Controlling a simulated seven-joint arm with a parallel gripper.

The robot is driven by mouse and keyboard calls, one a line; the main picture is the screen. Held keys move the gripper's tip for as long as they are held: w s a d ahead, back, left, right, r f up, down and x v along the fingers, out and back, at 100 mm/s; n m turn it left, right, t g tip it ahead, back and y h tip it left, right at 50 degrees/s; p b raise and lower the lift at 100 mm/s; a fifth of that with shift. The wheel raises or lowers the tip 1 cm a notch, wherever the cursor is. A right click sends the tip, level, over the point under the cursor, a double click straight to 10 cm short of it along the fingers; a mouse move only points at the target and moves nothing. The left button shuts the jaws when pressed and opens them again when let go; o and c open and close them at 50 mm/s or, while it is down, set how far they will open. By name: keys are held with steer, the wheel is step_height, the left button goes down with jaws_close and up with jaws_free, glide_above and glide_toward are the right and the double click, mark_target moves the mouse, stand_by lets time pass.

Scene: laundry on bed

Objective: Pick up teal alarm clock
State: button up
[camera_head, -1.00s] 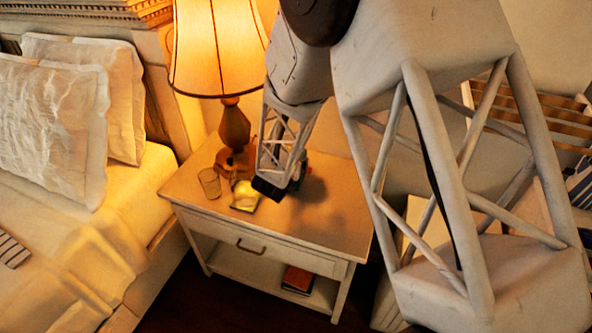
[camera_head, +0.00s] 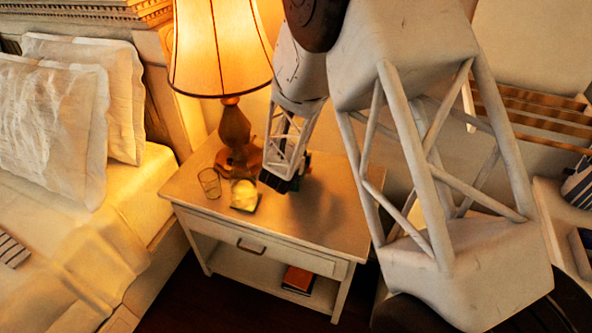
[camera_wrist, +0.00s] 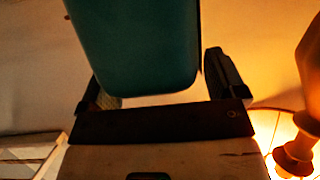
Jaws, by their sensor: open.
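The teal alarm clock (camera_wrist: 138,45) fills the upper middle of the wrist view, showing a plain rounded teal face. My gripper (camera_wrist: 155,82) is open, with one dark finger on each side of the clock. The right finger shows a narrow gap to it; whether the left one touches is unclear. In the camera_head view my gripper (camera_head: 276,182) is low over the nightstand (camera_head: 320,222), and only a small dark teal edge of the clock (camera_head: 306,162) shows behind it.
A lit lamp (camera_head: 235,135) stands left of my gripper at the back of the nightstand. A drinking glass (camera_head: 209,182) and a small yellowish glass item (camera_head: 244,195) are just left too. The nightstand's front right is clear. The bed (camera_head: 75,235) lies at left.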

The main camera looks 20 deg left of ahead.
stand_by(0.5)
steer(key=c, duration=1.6)
steer(key=shift+r, duration=0.1)
steer(key=shift+r, duration=1.85)
steer(key=s+d, duration=0.3)
steer(key=s, duration=0.1)
steer(key=s+d, duration=0.3)
steer(key=s, duration=0.2)
steer(key=s+d+r, duration=0.1)
steer(key=s+d, duration=0.1)
steer(key=s, duration=0.2)
steer(key=shift+s+d+r, duration=0.1)
steer(key=shift+s+d, duration=0.1)
steer(key=shift+d, duration=0.2)
